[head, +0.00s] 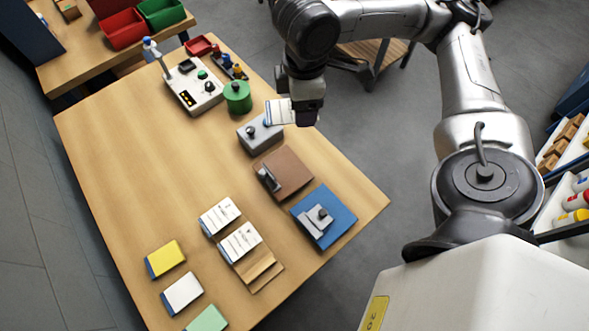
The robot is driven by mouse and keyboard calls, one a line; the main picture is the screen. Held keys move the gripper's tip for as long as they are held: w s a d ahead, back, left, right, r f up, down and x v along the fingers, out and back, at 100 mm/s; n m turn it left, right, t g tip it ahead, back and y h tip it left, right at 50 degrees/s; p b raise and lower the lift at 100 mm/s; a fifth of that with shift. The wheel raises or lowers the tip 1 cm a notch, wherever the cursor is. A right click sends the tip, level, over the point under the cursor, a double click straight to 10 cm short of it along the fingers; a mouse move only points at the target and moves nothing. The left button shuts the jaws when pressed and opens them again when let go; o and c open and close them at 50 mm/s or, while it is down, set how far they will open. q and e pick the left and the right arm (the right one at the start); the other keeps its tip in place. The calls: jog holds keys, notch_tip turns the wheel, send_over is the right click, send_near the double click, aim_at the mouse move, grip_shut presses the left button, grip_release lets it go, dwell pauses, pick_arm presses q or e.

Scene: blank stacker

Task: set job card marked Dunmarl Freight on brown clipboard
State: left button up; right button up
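The brown clipboard (290,172) lies on the wooden table with a dark clip at its left edge. My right gripper (296,115) is shut on a white printed card (278,112) with a blue edge. It holds the card above and beyond the brown clipboard, near a grey block. Two more white printed cards, one (219,215) and another (240,242), lie on the near part of the table, the second on or against a wooden holder (264,275). The print on all the cards is too small to read. My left gripper is not in view.
A blue clipboard (339,214) lies near the table's right edge. A grey block (249,142) with a knob, a green canister (238,97) and a control box (193,94) stand farther back. Yellow, white and green pads lie at the front left. The table's left middle (135,155) is clear.

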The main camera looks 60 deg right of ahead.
jog(key=s+d+f+n+b, duration=0.25)
jog(key=s+f+b, duration=0.25)
jog(key=f+b, duration=0.4)
jog(key=s+d+f+n+b, duration=0.2)
jog(key=s+f+n+b, duration=0.15)
jog(key=f+b, duration=0.55)
jog(key=b, duration=0.5)
send_over(300, 160)
jog(key=f, duration=0.2)
jog(key=s+f, duration=0.1)
jog(key=f, duration=0.1)
jog(key=shift+d+f, duration=0.1)
jog(key=shift+f, duration=0.25)
jog(key=shift+w+f, duration=0.15)
jog(key=shift+w, duration=0.35)
notch_tip(300, 160, down, 4)
jog(key=b, duration=0.3)
jog(key=shift+f, duration=0.15)
